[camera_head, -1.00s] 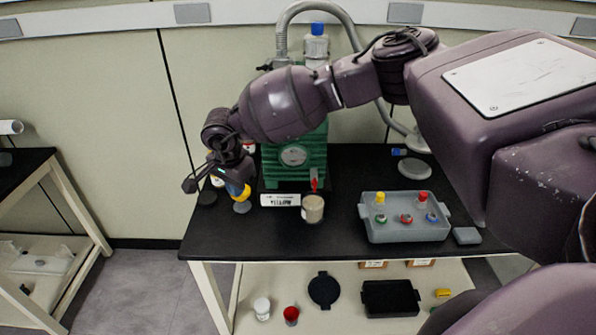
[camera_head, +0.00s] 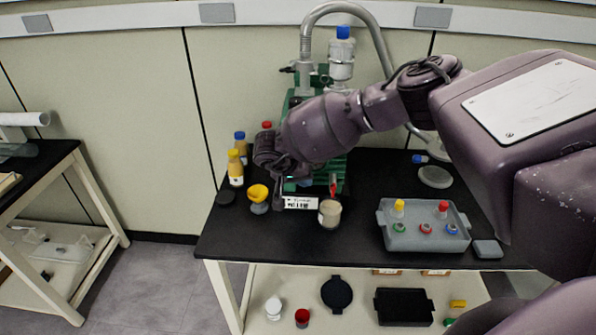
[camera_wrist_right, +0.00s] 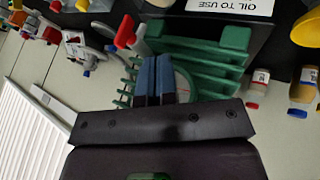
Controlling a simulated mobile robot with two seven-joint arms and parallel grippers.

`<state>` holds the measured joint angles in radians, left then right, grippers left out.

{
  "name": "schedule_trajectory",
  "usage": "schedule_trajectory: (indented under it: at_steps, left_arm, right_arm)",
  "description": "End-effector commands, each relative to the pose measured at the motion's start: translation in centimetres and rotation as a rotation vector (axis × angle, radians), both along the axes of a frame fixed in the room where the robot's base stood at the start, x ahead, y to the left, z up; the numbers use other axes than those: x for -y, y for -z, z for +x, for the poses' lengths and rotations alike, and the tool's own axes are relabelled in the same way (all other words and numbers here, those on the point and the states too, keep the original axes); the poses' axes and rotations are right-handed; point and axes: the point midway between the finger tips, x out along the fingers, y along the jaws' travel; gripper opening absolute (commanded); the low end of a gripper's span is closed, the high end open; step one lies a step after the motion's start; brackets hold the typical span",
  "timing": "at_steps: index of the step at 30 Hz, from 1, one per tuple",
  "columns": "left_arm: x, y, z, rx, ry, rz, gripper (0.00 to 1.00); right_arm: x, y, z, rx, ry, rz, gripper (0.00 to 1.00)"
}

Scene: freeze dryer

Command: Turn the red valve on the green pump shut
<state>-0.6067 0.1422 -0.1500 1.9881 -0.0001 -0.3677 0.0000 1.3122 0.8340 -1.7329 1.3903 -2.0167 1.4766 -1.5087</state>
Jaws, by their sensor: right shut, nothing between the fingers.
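The green pump (camera_head: 329,177) stands on the black table, partly hidden behind my right arm. Its red valve (camera_head: 333,188) is low on its front right, just behind a cup. The red valve also shows in the right wrist view (camera_wrist_right: 125,32), upper left of the blue fingers, with the pump's green ribs (camera_wrist_right: 205,55) beyond them. My right gripper (camera_head: 279,195) is at the pump's front left; in the right wrist view its blue fingers (camera_wrist_right: 155,78) are together and empty. The gripper and valve look apart. My left gripper is not in view.
A beige-filled cup (camera_head: 329,214) stands before the valve, beside a white label (camera_head: 299,203). A yellow funnel (camera_head: 258,194) and yellow-capped bottle (camera_head: 236,168) are left of the gripper. A grey tray (camera_head: 424,240) is at right. The table's front left is clear.

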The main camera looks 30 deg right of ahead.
Motion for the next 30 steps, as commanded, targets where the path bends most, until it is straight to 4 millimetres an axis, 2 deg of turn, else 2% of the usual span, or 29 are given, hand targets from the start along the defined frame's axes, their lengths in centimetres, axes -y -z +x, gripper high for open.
schedule_trajectory:
  at_steps: [5, 13, 30]
  left_arm:
    - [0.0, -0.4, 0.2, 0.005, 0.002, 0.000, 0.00]
    - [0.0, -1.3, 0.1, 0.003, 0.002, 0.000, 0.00]
    - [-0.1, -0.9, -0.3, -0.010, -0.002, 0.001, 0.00]
  right_arm:
    - [2.0, 2.6, 0.1, -0.002, 0.002, -0.002, 0.00]
    - [4.7, 2.3, -1.6, -0.001, 0.002, 0.000, 0.00]
    - [5.2, 2.4, -1.8, 0.001, 0.001, 0.002, 0.00]
